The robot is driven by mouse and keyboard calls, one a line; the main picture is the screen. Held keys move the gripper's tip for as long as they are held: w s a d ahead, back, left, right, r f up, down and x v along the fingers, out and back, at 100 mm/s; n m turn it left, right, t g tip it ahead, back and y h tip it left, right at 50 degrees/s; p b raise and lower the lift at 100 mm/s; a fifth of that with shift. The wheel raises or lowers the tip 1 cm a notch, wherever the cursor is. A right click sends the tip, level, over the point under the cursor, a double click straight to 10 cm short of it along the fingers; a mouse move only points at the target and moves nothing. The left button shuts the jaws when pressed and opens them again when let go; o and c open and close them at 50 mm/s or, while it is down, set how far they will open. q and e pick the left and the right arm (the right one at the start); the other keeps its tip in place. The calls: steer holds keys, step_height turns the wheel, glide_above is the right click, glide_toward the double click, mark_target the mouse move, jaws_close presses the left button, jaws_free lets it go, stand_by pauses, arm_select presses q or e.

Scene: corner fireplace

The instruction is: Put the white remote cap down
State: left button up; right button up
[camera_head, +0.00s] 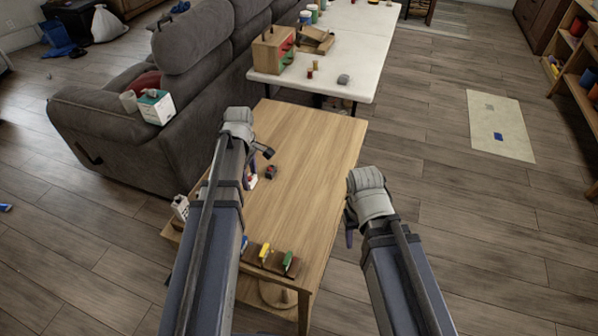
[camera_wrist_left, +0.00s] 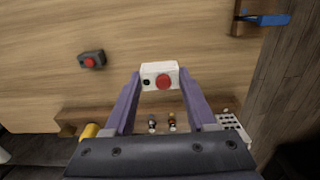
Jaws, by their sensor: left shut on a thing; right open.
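The white remote cap (camera_wrist_left: 159,76), a small white block with a red round button and a black dot, is between the purple fingers of my left gripper (camera_wrist_left: 160,84). The gripper is shut on it, over the wooden table (camera_head: 322,150). I cannot tell whether the cap touches the tabletop. In the head view the cap (camera_head: 251,182) shows partly beside my left arm, which hides most of the gripper. My right gripper (camera_head: 349,230) is open beyond the table's right edge, its fingers mostly hidden.
A dark block with a red button (camera_wrist_left: 91,60) lies on the tabletop near the cap. A wooden rack (camera_head: 276,264) with coloured pieces is at the near end. A white dotted box (camera_head: 181,207) is at the left edge. The table's right and far parts are clear.

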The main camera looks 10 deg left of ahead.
mark_target(255, 204)
arm_select(q)
step_height(255, 204, down, 10)
steer(key=b, duration=1)
steer(key=shift+f, duration=0.15)
steer(key=o, duration=1.2)
step_height(255, 204, up, 12)
steer(key=p, duration=1.2)
steer(key=shift+r, duration=0.2)
steer(key=shift+f, duration=0.1)
